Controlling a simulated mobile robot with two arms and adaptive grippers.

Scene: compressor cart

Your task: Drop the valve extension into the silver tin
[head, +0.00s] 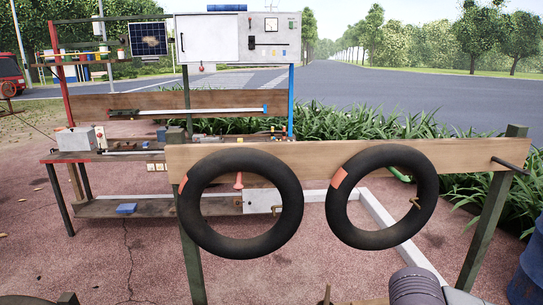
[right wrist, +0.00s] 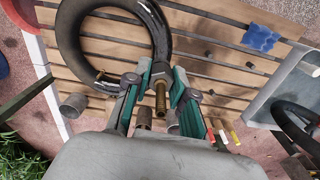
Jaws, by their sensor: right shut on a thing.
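In the right wrist view my right gripper (right wrist: 161,82), with its green-padded fingers, is shut on a brass threaded piece (right wrist: 161,98), which looks like the valve extension. It points towards the camera, above a slatted wooden top. A small grey metal cylinder (right wrist: 72,105), perhaps the silver tin, stands to the left of the gripper. Another greyish cylinder (right wrist: 143,117) is partly hidden behind the gripper. I cannot tell for sure which one is the silver tin. My left gripper is in neither view.
A black tube (right wrist: 70,30) lies on the slatted top (right wrist: 205,50) beyond the fingers. In the head view two black tubes (head: 188,205) (head: 335,215) hang on a wooden board (head: 315,155).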

